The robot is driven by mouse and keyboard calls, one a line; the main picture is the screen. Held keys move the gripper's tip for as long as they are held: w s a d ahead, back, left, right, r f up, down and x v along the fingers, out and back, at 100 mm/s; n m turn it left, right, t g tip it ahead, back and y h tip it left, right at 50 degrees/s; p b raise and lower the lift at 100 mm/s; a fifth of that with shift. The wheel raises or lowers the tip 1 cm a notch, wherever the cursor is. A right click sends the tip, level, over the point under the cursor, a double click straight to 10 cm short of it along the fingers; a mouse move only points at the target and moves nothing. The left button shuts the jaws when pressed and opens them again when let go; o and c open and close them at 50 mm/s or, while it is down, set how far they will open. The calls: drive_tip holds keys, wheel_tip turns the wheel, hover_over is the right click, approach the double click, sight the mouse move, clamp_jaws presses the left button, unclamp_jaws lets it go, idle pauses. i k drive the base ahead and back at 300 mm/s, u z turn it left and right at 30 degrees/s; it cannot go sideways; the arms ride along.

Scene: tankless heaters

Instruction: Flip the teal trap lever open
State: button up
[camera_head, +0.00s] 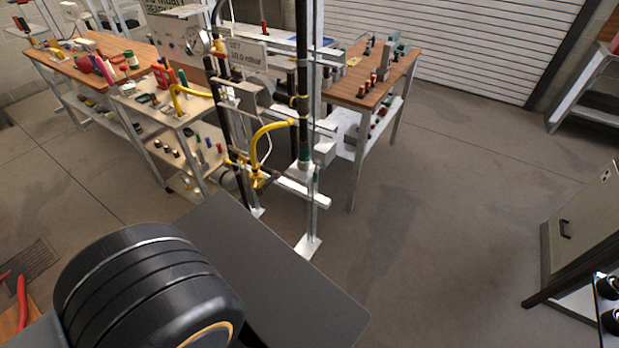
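The pipe stand (315,190) with heater piping stands at the centre, beyond my base. A small teal-green part (304,163) shows low on its right-hand black vertical pipe (303,60). It is too small to tell whether this is the trap lever or which way a lever points. A yellow curved pipe (272,128) runs to its left, down to yellow fittings (258,178). My gripper is not in view. Only a thick black part of my arm shows at the lower left, well short of the stand.
A cream cart (150,110) with tools stands left of the stand, and a wooden-topped table (345,83) stands behind it on the right. A beige cabinet (585,225) is at the far right. The floor (430,210) between stand and cabinet is clear.

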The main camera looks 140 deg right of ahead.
sight(317, 161)
drive_tip(key=z, duration=4.65)
drive_tip(key=i, duration=0.4)
drive_tip(key=u, duration=0.9)
